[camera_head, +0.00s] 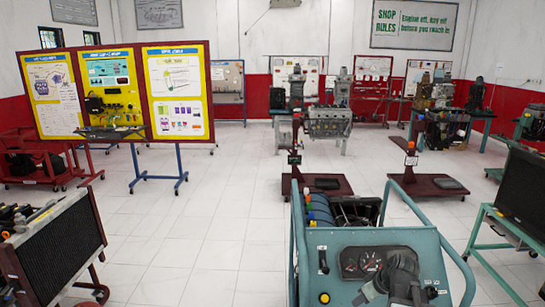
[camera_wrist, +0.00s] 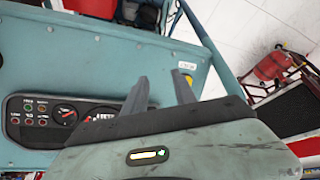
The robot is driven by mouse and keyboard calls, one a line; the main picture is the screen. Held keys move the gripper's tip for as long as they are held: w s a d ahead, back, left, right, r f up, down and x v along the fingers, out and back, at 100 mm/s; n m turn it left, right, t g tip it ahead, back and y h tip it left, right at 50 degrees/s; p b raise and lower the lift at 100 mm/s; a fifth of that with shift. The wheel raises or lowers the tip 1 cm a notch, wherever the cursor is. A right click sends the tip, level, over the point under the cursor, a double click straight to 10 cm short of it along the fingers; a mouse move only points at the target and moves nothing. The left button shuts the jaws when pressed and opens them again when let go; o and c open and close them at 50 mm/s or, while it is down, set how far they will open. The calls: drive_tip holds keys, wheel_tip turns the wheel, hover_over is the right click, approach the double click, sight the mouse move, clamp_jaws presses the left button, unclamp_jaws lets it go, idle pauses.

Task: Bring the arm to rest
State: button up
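My gripper shows in the wrist view (camera_wrist: 158,75) with its two grey fingers apart and nothing visible between them. In the head view my dark gripper and arm end (camera_head: 400,280) show at the bottom, in front of the right part of a teal engine trainer's panel (camera_head: 325,265). In the wrist view the fingers lie over the same teal panel (camera_wrist: 90,60), beside its black gauge cluster (camera_wrist: 40,115). I cannot tell whether the fingertips touch the panel. The rest of my arm is hidden.
The teal tube frame (camera_head: 455,265) rises around the trainer. A radiator unit (camera_head: 60,245) stands at the left, and another dark radiator (camera_head: 523,190) on a teal stand is at the right. Yellow display boards (camera_head: 55,90) stand behind. White tiled floor (camera_head: 215,225) is clear between them.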

drive_tip(key=s+a+f+g, duration=0.1)
drive_tip(key=a, duration=0.7)
drive_tip(key=s+a+f+g, duration=0.1)
drive_tip(key=s+a+g, duration=0.1)
drive_tip(key=a, duration=0.6)
drive_tip(key=s+m+g+h, duration=0.1)
drive_tip(key=s+m, duration=0.1)
drive_tip(key=s+m+h, duration=0.1)
drive_tip(key=s+m, duration=0.2)
drive_tip(key=shift+s+f+g, duration=0.2)
drive_tip(key=shift+g, duration=0.2)
